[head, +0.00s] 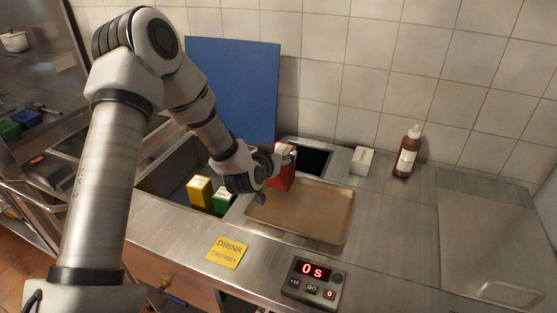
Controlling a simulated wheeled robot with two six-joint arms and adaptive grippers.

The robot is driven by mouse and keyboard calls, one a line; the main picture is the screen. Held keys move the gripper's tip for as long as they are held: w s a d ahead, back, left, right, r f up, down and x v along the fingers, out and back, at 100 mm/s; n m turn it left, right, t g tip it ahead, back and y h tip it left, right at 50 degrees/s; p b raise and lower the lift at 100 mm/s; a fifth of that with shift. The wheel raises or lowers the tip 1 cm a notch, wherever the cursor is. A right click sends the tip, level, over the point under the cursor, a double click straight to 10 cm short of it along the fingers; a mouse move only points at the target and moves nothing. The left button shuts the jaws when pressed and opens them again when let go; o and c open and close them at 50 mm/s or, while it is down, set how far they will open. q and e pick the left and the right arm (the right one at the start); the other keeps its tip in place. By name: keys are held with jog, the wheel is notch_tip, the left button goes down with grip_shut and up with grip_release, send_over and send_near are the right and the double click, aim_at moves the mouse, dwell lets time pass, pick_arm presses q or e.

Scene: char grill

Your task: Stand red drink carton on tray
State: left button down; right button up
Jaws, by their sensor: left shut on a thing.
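The red drink carton (284,180) is upright in my left gripper (277,165), at the back left corner of the tray. My left gripper is shut on it and hides part of its left side and top. The tan tray (320,213) lies flat on the steel counter, and its surface is otherwise bare. I cannot tell whether the carton's base touches the tray. My right gripper is out of view.
A yellow carton (200,190) and a green carton (223,202) stand left of the tray. A yellow "DRINK CHERRY" card (228,252) and a timer (313,280) lie in front. A brown bottle (407,152) and white box (362,160) stand behind right. A blue board (233,85) leans behind.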

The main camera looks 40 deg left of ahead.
pick_arm(q)
notch_tip(320, 180, down, 3)
jog(key=shift+r, duration=0.1)
jog(key=c, duration=0.5)
grip_release()
jog(key=shift+s+f, duration=0.1)
jog(key=shift+f, duration=0.1)
jog(key=shift+c, duration=0.2)
jog(key=o, duration=0.4)
jog(key=shift+r, duration=0.15)
jog(key=b+v, duration=0.2)
jog(key=v, duration=1)
jog(key=shift+r, duration=0.1)
